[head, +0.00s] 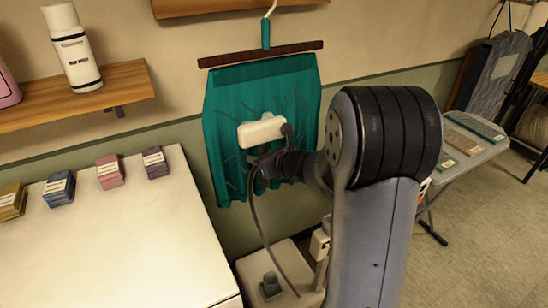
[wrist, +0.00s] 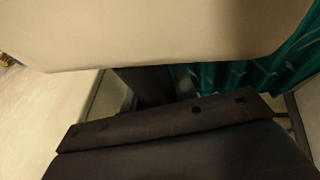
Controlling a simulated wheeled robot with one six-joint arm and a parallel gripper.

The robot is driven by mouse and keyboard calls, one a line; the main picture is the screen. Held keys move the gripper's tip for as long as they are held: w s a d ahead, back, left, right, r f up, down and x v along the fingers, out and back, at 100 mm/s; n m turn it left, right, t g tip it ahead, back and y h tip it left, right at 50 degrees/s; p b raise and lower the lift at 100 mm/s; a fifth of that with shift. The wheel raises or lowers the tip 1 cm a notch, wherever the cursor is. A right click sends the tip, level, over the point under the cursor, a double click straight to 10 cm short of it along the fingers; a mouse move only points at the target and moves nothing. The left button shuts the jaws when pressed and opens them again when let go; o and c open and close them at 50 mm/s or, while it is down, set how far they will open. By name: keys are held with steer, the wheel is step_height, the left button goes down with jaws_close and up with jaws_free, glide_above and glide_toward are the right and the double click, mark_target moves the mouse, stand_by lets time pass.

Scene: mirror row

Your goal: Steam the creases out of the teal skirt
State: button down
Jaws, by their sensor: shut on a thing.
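The teal skirt (head: 222,120) hangs from a dark wooden hanger (head: 262,53) on a hook at the wall. Dark crease lines show on its middle and right side. A white steamer head (head: 262,131) with a grey hose is in front of the skirt's middle; I cannot tell whether it touches the cloth. My gripper (head: 268,160) is shut on the steamer, its jaws partly hidden behind my arm. In the wrist view the pale steamer head (wrist: 160,30) fills the top, and teal folds (wrist: 235,75) show at the right. My arm hides part of the skirt's lower right.
A white counter (head: 120,230) with several small labelled stacks stands at the left. A wooden shelf (head: 110,92) above it holds a white bottle (head: 74,48). The steamer base (head: 285,262) is on the floor below the skirt. A folding table (head: 465,150) stands at the right.

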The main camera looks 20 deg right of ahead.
steer(key=shift+w+a+p, duration=0.55)
steer(key=shift+w+p, duration=0.85)
steer(key=shift+w, duration=1.45)
step_height(320, 180, down, 30)
steer(key=b, duration=2.4)
steer(key=shift+s+d+b, duration=0.25)
steer(key=shift+s+b, duration=0.3)
steer(key=shift+s, duration=0.65)
steer(key=shift+s+d+b, duration=0.25)
steer(key=shift+s+b, duration=0.3)
steer(key=shift+s, duration=0.65)
steer(key=shift+d, duration=0.1)
